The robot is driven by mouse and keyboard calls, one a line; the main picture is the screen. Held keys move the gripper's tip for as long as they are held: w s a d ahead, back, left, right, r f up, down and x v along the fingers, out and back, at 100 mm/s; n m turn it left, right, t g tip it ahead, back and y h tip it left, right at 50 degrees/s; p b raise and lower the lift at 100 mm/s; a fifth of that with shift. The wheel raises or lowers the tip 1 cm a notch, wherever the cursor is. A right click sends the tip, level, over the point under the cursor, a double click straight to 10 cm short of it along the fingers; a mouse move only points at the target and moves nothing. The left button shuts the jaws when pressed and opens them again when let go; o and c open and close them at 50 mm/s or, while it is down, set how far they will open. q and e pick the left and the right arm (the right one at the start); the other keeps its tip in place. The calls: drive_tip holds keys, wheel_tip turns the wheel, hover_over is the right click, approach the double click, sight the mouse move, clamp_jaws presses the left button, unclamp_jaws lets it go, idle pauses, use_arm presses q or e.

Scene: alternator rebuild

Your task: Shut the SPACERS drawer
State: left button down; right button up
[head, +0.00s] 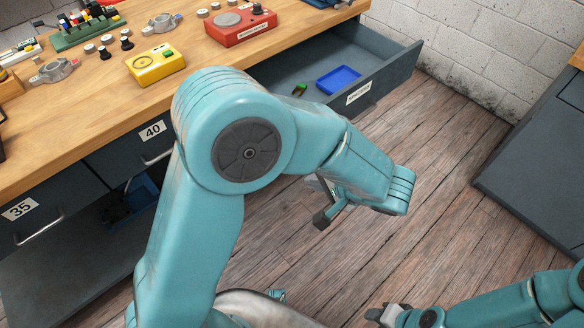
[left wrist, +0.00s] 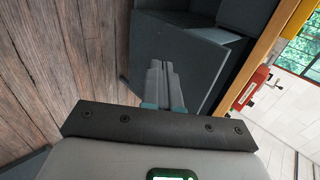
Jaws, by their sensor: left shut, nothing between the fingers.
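The drawer (head: 402,68) at the right end of the bench stands pulled out. Its front carries a white label (head: 358,93) too small to read surely. Inside lie a blue tray (head: 338,79) and a small green and dark item (head: 299,89). My left gripper (head: 314,184) is largely hidden by my forearm, low in front of the drawer. In the left wrist view its fingers (left wrist: 160,68) are shut and empty, pointing at a dark grey panel (left wrist: 178,48); contact cannot be told. My right gripper (head: 385,314) is at the bottom edge, its opening unclear.
The wooden bench top (head: 95,103) holds a yellow box (head: 155,65), a red device (head: 240,24) and several small parts. Drawers labelled 40 (head: 152,131) and 35 (head: 19,209) are below it. A grey cabinet (head: 535,160) stands right, with clear floor (head: 440,150) between.

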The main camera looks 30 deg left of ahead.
use_arm(q)
drive_tip(key=w+a+f, duration=0.4)
drive_tip(key=a+f, duration=0.1)
drive_tip(key=a, duration=0.5)
drive_tip(key=shift+a+f, duration=0.35)
drive_tip(key=shift+a, duration=0.05)
drive_tip(key=shift+w, duration=0.1)
